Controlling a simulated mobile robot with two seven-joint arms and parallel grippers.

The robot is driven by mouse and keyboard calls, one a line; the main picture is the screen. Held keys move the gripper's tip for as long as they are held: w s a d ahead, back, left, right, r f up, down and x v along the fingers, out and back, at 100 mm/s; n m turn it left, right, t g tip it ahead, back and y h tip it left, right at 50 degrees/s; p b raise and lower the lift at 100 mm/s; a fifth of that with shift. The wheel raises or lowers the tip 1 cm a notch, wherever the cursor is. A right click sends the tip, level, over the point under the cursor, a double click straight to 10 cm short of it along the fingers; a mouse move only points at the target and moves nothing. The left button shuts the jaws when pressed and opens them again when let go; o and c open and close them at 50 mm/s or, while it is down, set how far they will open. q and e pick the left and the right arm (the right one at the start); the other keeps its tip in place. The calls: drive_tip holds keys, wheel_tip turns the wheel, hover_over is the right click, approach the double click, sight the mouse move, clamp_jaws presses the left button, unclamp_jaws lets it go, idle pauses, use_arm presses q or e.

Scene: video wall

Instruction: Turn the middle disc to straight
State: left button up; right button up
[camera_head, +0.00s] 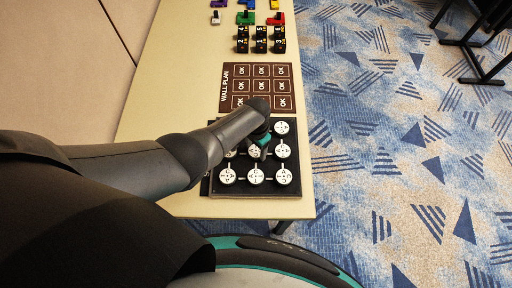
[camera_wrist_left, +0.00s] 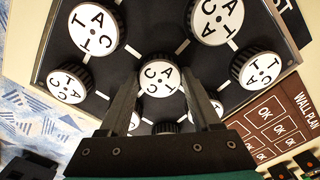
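The dark board (camera_head: 240,191) carries rows of black-rimmed white discs with letters. The middle disc (camera_head: 254,152) is partly hidden by my left gripper (camera_head: 260,141), which points down at it. In the left wrist view the middle disc (camera_wrist_left: 160,78) shows letters C, A and T and lies between the two fingertips of the left gripper (camera_wrist_left: 161,75). The fingers stand apart, one on each side of the disc; I see no clear contact. The far-left part of the board is hidden under my left arm. My right gripper is not in view.
Neighbouring discs (camera_head: 282,151) stand close around the middle one. A brown wall plan (camera_head: 227,91) with several OK squares lies beyond the board. Black numbered blocks (camera_head: 261,39) and coloured pieces stand farther back on the table (camera_head: 180,90). Patterned carpet (camera_head: 400,150) lies to the right.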

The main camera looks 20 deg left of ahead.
sight(256, 151)
use_arm(q)
drive_tip(key=o, duration=0.4)
drive_tip(key=shift+o, duration=0.2)
drive_tip(key=shift+r+p, duration=0.35)
drive_tip(key=shift+r, duration=0.15)
wheel_tip(256, 151, up, 14)
drive_tip(key=p, duration=0.6)
drive_tip(key=shift+r, duration=0.15)
